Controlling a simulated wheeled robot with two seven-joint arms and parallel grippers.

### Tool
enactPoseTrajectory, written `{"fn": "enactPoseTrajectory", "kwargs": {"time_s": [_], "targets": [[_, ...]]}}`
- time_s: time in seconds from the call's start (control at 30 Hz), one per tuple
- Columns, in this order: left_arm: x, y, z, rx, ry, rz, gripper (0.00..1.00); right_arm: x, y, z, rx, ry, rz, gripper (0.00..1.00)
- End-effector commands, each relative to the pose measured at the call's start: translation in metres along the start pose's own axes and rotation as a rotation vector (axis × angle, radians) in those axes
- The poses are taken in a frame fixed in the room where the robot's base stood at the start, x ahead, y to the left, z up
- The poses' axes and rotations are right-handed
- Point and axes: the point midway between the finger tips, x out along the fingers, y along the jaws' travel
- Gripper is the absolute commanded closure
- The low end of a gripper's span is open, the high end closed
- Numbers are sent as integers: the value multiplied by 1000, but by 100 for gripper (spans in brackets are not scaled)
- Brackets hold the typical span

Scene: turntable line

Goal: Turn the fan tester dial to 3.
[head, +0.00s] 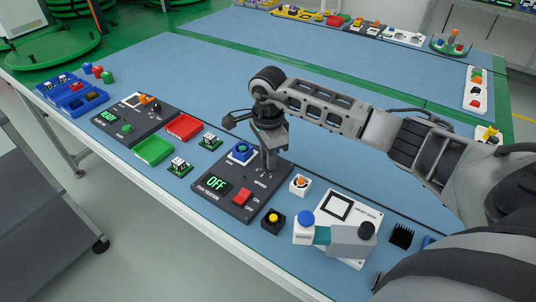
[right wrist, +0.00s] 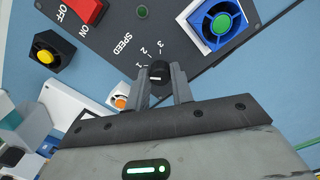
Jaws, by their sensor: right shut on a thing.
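The fan tester (head: 222,204) is a dark panel on the blue table, with a green "OFF" display (head: 216,183), a red rocker switch (head: 242,197) and a blue fan with a green hub (head: 241,151). Its black speed dial (right wrist: 158,69) sits beside the numbers 1, 2, 3 in the right wrist view. My right gripper (head: 269,170) points down over the panel and is shut on the dial, one finger on each side. It also shows in the right wrist view (right wrist: 161,84). A small light mark shows on the dial; I cannot tell which number it points to.
A small box with an orange button (head: 299,184), a yellow-button box (head: 273,220) and a white relay panel (head: 345,222) stand close to the tester. Green (head: 153,150) and red (head: 184,126) trays lie to its left.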

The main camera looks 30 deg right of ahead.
Motion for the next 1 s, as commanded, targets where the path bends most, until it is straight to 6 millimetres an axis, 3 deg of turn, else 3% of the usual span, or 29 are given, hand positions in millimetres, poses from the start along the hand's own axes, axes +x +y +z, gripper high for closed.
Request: {"fn": "enactPoseTrajectory", "kwargs": {"time_s": [1.0], "targets": [[1, 1, 1, -9, 4, 3, 64, -1, -2, -1, 913, 5, -1, 100]]}}
